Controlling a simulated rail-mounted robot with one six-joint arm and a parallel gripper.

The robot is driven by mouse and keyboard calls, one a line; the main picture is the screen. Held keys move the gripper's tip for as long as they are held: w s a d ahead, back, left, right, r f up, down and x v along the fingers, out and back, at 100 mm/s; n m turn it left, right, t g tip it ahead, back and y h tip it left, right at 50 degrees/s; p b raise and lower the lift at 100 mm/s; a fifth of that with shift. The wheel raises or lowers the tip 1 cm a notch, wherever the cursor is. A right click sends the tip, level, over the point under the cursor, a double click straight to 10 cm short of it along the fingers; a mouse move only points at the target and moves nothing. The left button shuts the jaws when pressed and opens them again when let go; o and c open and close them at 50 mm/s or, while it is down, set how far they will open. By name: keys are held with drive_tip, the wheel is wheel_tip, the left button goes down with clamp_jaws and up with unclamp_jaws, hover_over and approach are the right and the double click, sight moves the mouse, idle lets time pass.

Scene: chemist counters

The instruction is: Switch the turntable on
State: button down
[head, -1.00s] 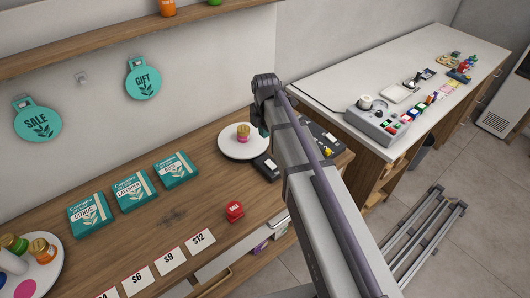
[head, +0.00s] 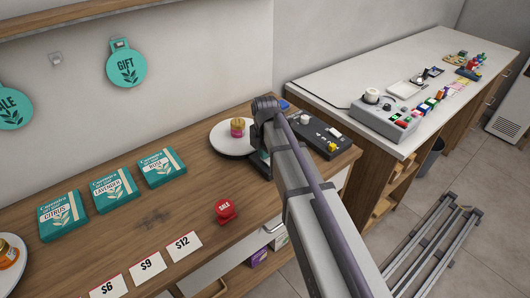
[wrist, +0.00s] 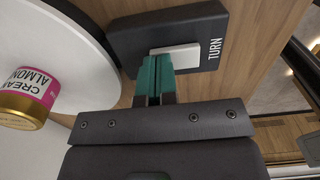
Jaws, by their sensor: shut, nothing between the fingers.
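The turntable (head: 220,138) is a white disc on the wooden counter, with a pink-labelled, gold-lidded jar (head: 237,128) standing on it. Both show at the left of the wrist view, disc (wrist: 50,45) and jar (wrist: 30,97). The switch is a dark box (wrist: 165,27) marked TURN with a pale rocker (wrist: 186,57). My gripper (wrist: 157,62) is shut and empty, its teal fingertips at the rocker's near edge; whether they touch it I cannot tell. In the head view my gripper (head: 262,163) and arm hide the switch box.
A black device with buttons (head: 322,134) sits right of my arm. A red SALE button (head: 225,211) and price cards (head: 147,264) lie nearer. Teal boxes (head: 115,186) stand to the left. A white counter (head: 360,65) holding a grey device (head: 385,115) is beyond.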

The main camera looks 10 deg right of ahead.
drive_tip(key=shift+r, duration=0.1)
drive_tip(key=shift+f+b, duration=0.6)
drive_tip(key=shift+b, duration=0.1)
drive_tip(key=shift+s+r, duration=0.2)
drive_tip(key=shift+r, duration=0.05)
drive_tip(key=shift+f, duration=0.1)
drive_tip(key=shift+s+d+p, duration=0.15)
drive_tip(key=shift+s+p, duration=0.15)
drive_tip(key=shift+s, duration=0.35)
drive_tip(key=w+a+r+p, duration=0.1)
drive_tip(key=w+r+p, duration=0.2)
drive_tip(key=r+p, duration=1.1)
drive_tip(key=shift+w+r, duration=0.2)
